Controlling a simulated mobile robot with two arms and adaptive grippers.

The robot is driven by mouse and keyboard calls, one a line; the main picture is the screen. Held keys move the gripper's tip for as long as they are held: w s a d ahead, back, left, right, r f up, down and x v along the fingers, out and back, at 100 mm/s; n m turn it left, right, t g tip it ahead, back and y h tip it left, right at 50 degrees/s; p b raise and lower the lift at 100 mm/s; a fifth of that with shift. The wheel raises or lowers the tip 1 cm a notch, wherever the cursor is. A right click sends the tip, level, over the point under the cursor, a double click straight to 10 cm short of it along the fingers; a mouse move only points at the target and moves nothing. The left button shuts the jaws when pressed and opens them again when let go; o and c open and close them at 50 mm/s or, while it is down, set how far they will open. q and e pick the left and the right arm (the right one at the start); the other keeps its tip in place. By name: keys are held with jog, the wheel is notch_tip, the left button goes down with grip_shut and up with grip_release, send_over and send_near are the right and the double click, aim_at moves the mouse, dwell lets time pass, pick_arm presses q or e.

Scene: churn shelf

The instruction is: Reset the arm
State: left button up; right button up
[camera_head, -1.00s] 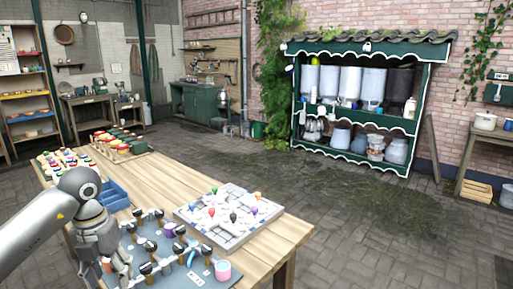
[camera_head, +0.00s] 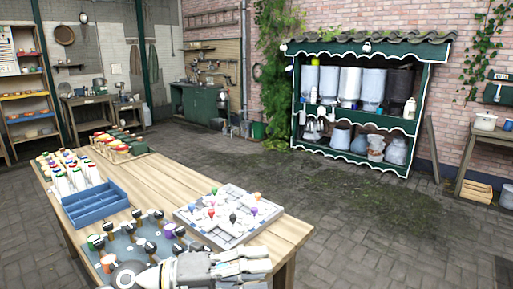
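My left gripper (camera_head: 250,268) is at the bottom of the head view, over the near edge of the wooden table (camera_head: 160,180). Its grey fingers point right, and I see nothing held between them. The finger gap is too unclear to tell open from shut. The gripper and its arm joint cover the front of a dark mat (camera_head: 150,237) with several black-topped pieces on it. My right gripper is not in view.
A white tray board (camera_head: 228,217) with coloured pegs lies on the table beyond the gripper. A blue divided crate (camera_head: 95,205) and several white bottles (camera_head: 77,178) stand to the left. A green shelf (camera_head: 355,105) stands across the open paved floor.

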pick_arm(q)
jog(key=w+a+r+n+t+y, duration=0.2)
jog(key=a+n+t+y, duration=0.15)
jog(key=n+t, duration=0.5)
jog(key=w+a+r+n+t+y, duration=0.2)
jog(key=a+n+t, duration=0.3)
jog(key=n+t, duration=0.4)
jog(key=s+a+f+n+g+y, duration=0.3)
jog(key=a+f+n+y, duration=0.35)
jog(key=f, duration=0.35)
jog(key=s+a+f+n+g+y, duration=0.2)
jog(key=a+f+n+g+y, duration=0.3)
jog(key=f+n, duration=0.4)
jog(key=s+f+n+g, duration=0.1)
jog(key=s+f+g, duration=0.3)
jog(key=s+f, duration=0.5)
jog(key=s+f+g, duration=0.5)
jog(key=s, duration=0.7)
notch_tip(320, 180, down, 25)
jog(key=s+g, duration=0.1)
jog(key=s, duration=0.1)
jog(key=s+a+f+g, duration=0.1)
jog(key=s+a+f, duration=0.2)
jog(key=s+f, duration=1.3)
jog(key=shift+s+f, duration=0.4)
jog(key=shift+f, duration=0.25)
